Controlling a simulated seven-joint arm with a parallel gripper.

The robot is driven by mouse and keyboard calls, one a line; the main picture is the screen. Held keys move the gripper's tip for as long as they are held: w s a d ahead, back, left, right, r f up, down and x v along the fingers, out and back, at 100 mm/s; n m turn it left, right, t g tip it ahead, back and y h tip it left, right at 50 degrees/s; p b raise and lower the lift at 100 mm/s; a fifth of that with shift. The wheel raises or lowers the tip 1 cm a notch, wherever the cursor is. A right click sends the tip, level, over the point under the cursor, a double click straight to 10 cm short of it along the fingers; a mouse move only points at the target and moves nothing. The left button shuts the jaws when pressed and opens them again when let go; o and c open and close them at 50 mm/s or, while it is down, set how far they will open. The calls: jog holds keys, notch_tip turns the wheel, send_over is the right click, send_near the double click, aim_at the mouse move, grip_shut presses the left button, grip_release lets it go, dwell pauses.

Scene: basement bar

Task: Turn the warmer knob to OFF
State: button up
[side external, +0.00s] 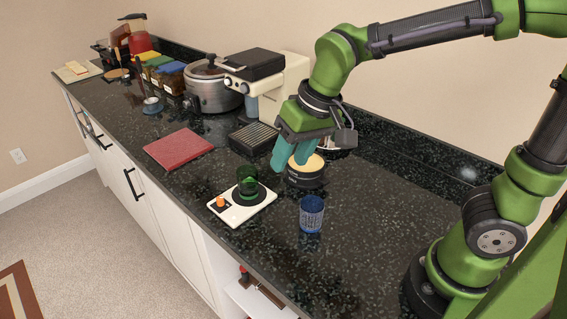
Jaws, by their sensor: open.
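The warmer (258,212) is a flat white plate with a dark round pad, lying near the counter's front edge. Its orange knob (220,202) stands at the plate's left end; which way it is turned is too small to tell. A green glass (247,180) stands on the warmer beside the knob. My gripper (292,163) has teal fingers, points down and is open. It is to the right of and behind the warmer, apart from the knob, over or just in front of a dark tin with a pale yellow top (306,176). I cannot tell whether it touches the tin.
A blue cup (311,214) stands right of the warmer. A red mat (178,149) lies to its left. Behind are a coffee machine (258,75) with a black drip tray (254,138) and a grey slow cooker (212,92). The counter's right part is clear.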

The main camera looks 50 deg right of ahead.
aim_at(220, 197)
jog(key=w+a+f+m+h, duration=0.2)
jog(key=w+a+m, duration=0.1)
jog(key=w+a, duration=0.3)
jog(key=w+a+f+m+h, duration=0.2)
jog(key=w+a+m+h, duration=0.1)
jog(key=w, duration=0.5)
jog(key=x, duration=1.5)
jog(key=shift+w+a+f, duration=0.15)
jog(key=shift+a+f, duration=0.05)
jog(key=shift+f, duration=0.2)
jog(key=shift+n, duration=0.3)
grip_shut()
